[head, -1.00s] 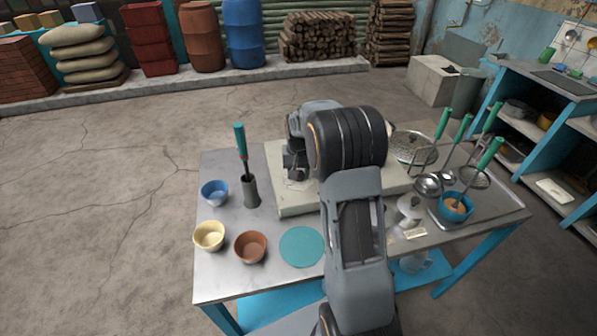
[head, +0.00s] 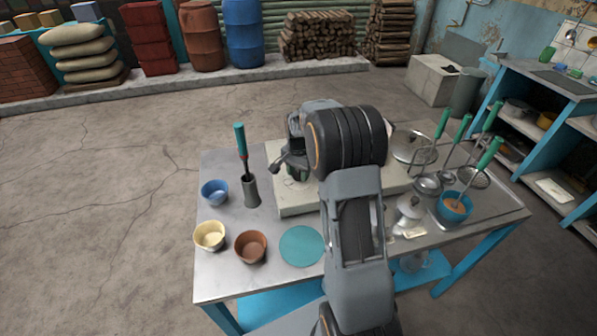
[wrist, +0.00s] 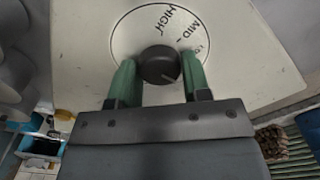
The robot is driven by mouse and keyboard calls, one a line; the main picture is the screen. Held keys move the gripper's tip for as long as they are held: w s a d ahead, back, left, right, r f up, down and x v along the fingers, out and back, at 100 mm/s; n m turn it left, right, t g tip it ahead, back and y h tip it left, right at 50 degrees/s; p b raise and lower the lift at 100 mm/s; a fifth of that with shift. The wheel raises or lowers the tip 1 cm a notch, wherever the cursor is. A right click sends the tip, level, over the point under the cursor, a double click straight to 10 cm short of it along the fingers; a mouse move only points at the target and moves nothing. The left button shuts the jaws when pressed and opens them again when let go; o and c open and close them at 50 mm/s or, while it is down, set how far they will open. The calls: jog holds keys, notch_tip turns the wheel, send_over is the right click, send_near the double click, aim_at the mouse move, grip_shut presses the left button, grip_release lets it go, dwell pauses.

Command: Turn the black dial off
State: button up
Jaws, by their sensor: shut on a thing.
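The black dial (wrist: 159,66) sits on a pale panel with a circle marked HIGH, MID and a third, partly hidden label. In the head view my gripper (head: 292,170) is at the left part of the pale stove slab (head: 290,205), and my arm hides much of the slab. The dial cannot be made out in the head view.
A blue bowl (head: 214,192), cream bowl (head: 209,236), brown bowl (head: 251,246) and teal disc (head: 301,246) lie on the table's left. A holder (head: 251,192) with a green-handled tool stands near the gripper. A strainer, ladles and a teal bowl (head: 454,206) are at right.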

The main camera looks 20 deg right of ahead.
aim_at(298, 173)
dwell(0.4)
jog(key=o, duration=0.9)
jog(key=shift+o, duration=0.2)
jog(key=shift+r, duration=0.1)
notch_tip(298, 173, up, 14)
dwell(0.4)
